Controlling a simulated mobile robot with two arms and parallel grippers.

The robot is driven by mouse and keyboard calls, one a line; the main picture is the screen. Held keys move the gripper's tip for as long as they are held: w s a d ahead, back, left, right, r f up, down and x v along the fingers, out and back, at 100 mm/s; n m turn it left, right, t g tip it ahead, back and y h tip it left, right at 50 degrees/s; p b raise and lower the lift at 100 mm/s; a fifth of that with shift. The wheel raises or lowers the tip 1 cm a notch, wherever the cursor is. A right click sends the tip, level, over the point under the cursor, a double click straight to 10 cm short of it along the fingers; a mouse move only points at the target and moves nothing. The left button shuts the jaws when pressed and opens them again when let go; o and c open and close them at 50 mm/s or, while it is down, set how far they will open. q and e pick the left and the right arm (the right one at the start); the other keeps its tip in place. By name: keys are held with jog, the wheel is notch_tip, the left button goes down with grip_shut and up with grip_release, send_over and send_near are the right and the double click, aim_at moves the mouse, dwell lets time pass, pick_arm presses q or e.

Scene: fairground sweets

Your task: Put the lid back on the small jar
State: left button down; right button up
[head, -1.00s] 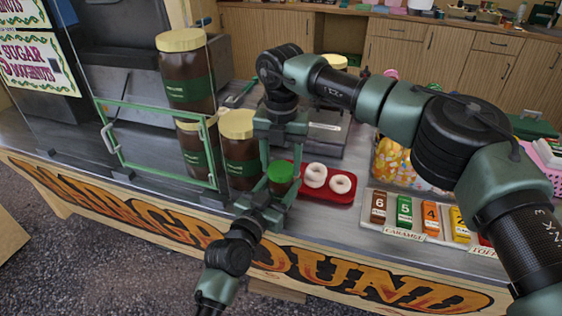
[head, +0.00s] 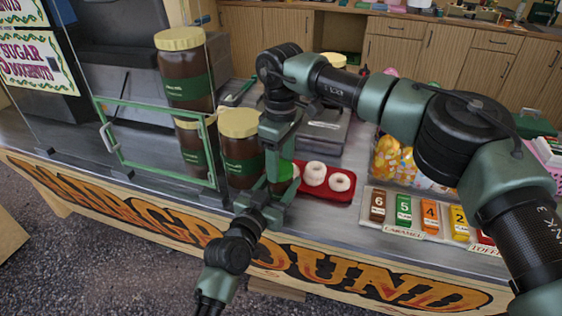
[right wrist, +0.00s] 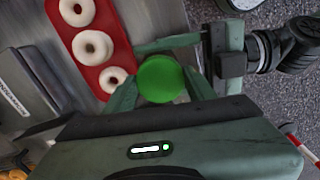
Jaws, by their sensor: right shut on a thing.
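The round green lid (right wrist: 162,80) shows from above in the right wrist view, between the fingers of my right gripper (right wrist: 161,92). In the head view the lid (head: 286,170) is partly covered by my right gripper (head: 280,165), which points down from above and is shut on it. My left gripper (head: 262,205) comes in from below, close under the right one; it also shows in the right wrist view (right wrist: 200,42), beside the lid.
A red tray (head: 326,199) with white doughnuts stands just right of the grippers. Large brown jars with cream lids (head: 240,150) stand close on the left. A glass case with a green frame (head: 150,108) is farther left. Numbered caramel boxes (head: 404,209) are at the right.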

jog(key=o, duration=1.3)
jog(key=shift+r, duration=2.25)
jog(key=shift+c, duration=0.3)
